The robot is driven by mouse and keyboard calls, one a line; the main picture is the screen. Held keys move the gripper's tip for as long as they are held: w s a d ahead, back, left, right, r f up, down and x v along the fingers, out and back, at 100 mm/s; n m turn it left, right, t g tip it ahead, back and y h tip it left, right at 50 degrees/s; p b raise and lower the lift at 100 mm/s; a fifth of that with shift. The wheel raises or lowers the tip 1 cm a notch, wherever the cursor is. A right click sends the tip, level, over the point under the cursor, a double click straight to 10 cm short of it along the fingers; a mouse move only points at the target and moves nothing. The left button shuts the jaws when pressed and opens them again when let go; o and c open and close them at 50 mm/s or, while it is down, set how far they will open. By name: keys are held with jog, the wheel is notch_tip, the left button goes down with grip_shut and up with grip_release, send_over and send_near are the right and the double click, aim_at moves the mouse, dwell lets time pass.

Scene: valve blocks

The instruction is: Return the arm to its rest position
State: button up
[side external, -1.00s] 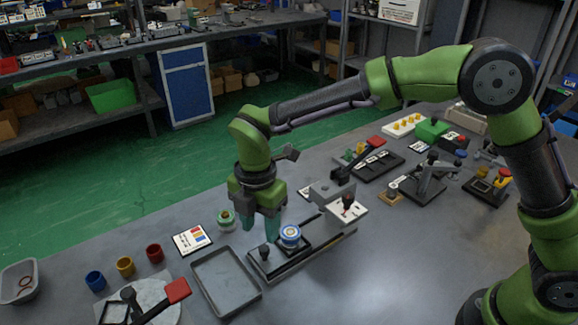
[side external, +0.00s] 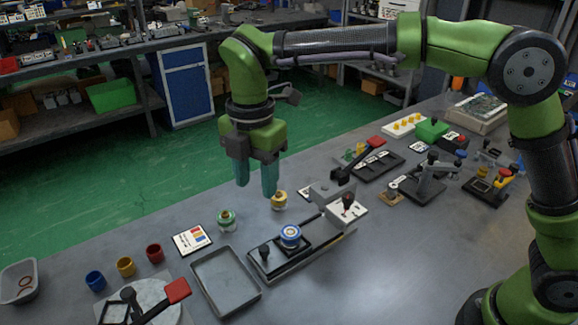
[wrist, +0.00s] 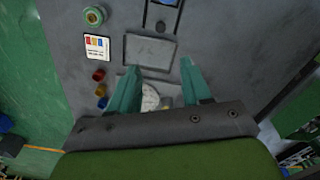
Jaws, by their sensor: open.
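My gripper (side external: 256,188) hangs above the far edge of the table in the side view, fingers pointing down, open and empty. Its teal fingers also show in the wrist view (wrist: 158,92), apart with nothing between them. Below it on the table (side external: 330,285) are a valve block with a yellow top (side external: 278,200) and one with a green top (side external: 226,219), both upright. A blue-and-white valve block (side external: 290,235) sits in the dark sliding fixture (side external: 270,262).
A grey empty tray (side external: 226,280) lies in front, beside a colour card (side external: 191,239). Blue (side external: 95,281), yellow (side external: 125,266) and red (side external: 154,252) cups stand left. A red-handled lever (side external: 177,291) is at front left. More lever fixtures (side external: 425,180) stand right. Air around my gripper is clear.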

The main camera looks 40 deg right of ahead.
jog(key=s+d+r+m+t+y, duration=0.1)
jog(key=s+d+m+t, duration=0.2)
jog(key=s+d+m, duration=0.5)
jog(key=s+d+r+m+t+y, duration=0.1)
jog(key=s+d+m+t, duration=0.3)
jog(key=s+d+m, duration=0.5)
jog(key=d+m, duration=0.5)
jog(key=m, duration=0.4)
jog(key=shift+d, duration=0.2)
